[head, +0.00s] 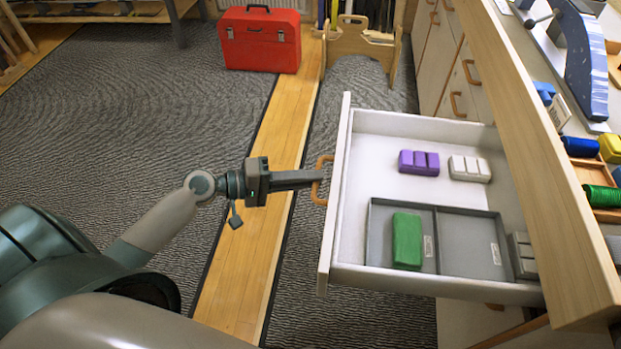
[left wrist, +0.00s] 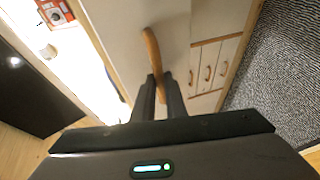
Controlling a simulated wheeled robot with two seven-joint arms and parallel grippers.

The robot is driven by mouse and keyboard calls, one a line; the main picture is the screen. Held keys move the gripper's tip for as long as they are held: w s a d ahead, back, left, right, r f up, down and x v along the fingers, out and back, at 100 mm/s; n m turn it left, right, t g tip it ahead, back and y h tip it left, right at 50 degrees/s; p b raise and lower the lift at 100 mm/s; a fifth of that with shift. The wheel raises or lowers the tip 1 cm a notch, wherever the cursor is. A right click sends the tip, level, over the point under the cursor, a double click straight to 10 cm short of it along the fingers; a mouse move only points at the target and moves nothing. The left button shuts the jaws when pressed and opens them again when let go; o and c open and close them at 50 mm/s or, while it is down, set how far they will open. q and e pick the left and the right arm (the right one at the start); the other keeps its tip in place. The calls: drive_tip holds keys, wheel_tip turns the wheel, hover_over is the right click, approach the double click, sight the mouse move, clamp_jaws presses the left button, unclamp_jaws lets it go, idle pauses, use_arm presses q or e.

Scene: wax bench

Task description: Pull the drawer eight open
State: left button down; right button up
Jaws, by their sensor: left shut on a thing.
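The drawer (head: 337,200) stands far out from the bench, its white front facing left in the head view. Its wooden handle (head: 319,180) is a bowed bar on that front. My left gripper (head: 314,177) is shut on the handle; the left wrist view shows the handle (left wrist: 151,50) between the two fingers (left wrist: 160,85). Inside the drawer are a purple block (head: 419,162), a white block (head: 469,168), and a grey divided tray (head: 466,212) with a green block (head: 407,240) in its left compartment. A grey block (head: 523,256) is partly hidden under the bench top. My right gripper is not in view.
The bench top (head: 545,130) runs along the right, with coloured spools and tools on it. Closed cabinet fronts with handles (head: 470,72) lie beyond the drawer. A red toolbox (head: 260,40) and a wooden stand (head: 362,45) are on the floor behind. The floor left of the drawer is clear.

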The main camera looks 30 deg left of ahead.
use_arm(q)
drive_tip(key=c, duration=1.8)
unclamp_jaws()
